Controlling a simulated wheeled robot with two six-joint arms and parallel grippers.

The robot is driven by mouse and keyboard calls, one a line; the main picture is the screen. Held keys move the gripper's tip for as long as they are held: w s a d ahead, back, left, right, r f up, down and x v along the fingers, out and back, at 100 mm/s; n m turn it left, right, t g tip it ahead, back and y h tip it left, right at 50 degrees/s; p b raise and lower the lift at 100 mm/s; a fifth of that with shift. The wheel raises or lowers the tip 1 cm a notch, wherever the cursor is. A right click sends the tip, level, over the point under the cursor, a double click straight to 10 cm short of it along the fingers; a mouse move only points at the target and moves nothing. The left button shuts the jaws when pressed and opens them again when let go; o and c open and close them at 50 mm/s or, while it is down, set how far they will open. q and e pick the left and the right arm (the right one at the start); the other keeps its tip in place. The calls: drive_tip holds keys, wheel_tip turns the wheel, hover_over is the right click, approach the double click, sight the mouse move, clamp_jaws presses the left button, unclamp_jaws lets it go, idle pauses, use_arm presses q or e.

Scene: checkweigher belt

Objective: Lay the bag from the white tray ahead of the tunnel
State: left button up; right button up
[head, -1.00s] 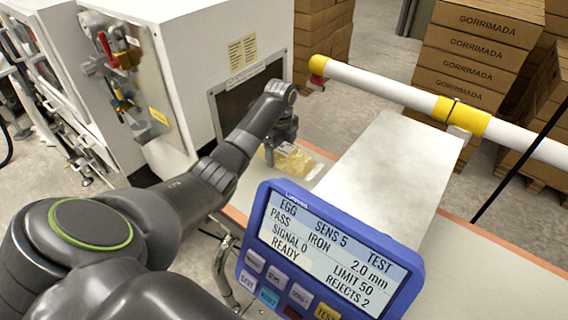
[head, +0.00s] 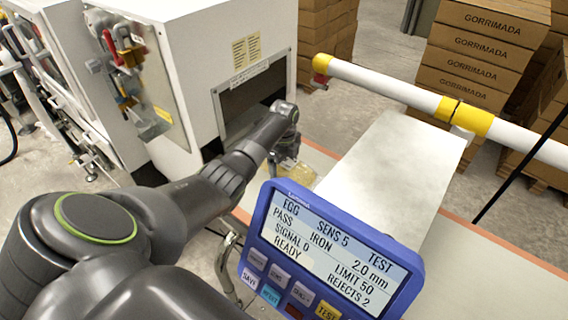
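A yellowish, see-through bag (head: 300,174) lies low in front of the tunnel (head: 248,104), the dark opening in the white machine housing. My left gripper (head: 276,163) points down at the bag's left side and hides part of it. I cannot tell whether its fingers are open or shut, or whether they hold the bag. My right gripper is not in view. I cannot make out a white tray.
A blue control panel (head: 335,250) covers the lower middle and hides the belt behind it. A pale metal plate (head: 395,170) lies to the right of the bag. A white and yellow rail (head: 390,92) crosses at upper right. Stacked cartons (head: 478,60) stand behind.

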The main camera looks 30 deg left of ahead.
use_arm(q)
drive_tip(key=shift+o, duration=1.3)
drive_tip(key=shift+r, duration=0.1)
drive_tip(key=shift+r, duration=0.15)
wheel_tip(320, 180, up, 12)
drive_tip(key=b, duration=0.2)
